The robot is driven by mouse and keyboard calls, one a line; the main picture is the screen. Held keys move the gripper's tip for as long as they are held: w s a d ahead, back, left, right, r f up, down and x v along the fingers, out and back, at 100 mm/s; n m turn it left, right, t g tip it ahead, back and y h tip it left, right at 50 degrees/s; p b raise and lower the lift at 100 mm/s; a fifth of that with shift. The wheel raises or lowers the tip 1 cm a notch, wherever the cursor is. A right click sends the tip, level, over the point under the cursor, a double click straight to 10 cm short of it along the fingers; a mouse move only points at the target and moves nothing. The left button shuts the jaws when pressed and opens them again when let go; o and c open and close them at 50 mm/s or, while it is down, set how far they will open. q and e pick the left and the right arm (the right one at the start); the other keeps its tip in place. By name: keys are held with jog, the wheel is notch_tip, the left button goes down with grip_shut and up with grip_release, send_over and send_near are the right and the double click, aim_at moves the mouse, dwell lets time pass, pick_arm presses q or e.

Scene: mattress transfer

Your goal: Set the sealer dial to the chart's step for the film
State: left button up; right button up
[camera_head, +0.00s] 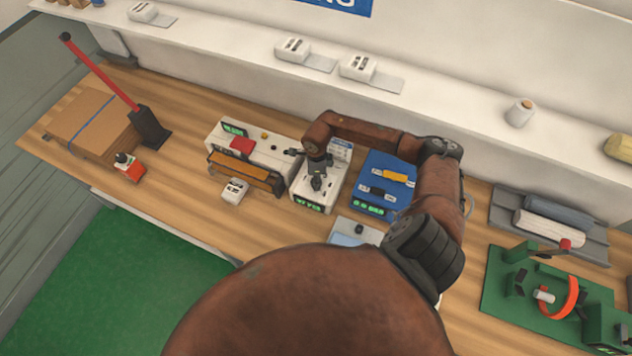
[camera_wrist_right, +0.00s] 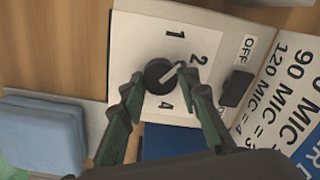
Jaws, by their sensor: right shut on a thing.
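The sealer (camera_head: 328,190) is a white box with a lit green display on its front. Its round black dial (camera_wrist_right: 158,78) has a white pointer aimed to the upper right, toward the 2. The marks 1, 2 and 4 show; I cannot see a 3. My right gripper (camera_head: 316,182) is over the sealer from above, its fingers on either side of the dial and shut on it, as the right wrist view also shows (camera_wrist_right: 163,86). A chart (camera_wrist_right: 285,85) beside the dial is partly cut off; lines for 90 MIC and 120 MIC show. My left gripper is out of view.
A black switch (camera_wrist_right: 236,89) sits by the OFF label. A white unit with a brown bar (camera_head: 245,170) stands left of the sealer, and a blue panel (camera_head: 372,205) stands right. Cartons (camera_head: 92,125) lie far left; a green fixture (camera_head: 500,290) is far right.

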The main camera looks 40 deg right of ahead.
jog(key=shift+m+b, duration=0.9)
jog(key=shift+m, duration=1.3)
jog(key=o, duration=1.2)
jog(key=shift+c, duration=0.2)
jog(key=shift+r, duration=0.15)
notch_tip(320, 180, up, 12)
jog(key=shift+a, duration=0.15)
jog(key=shift+s, duration=0.1)
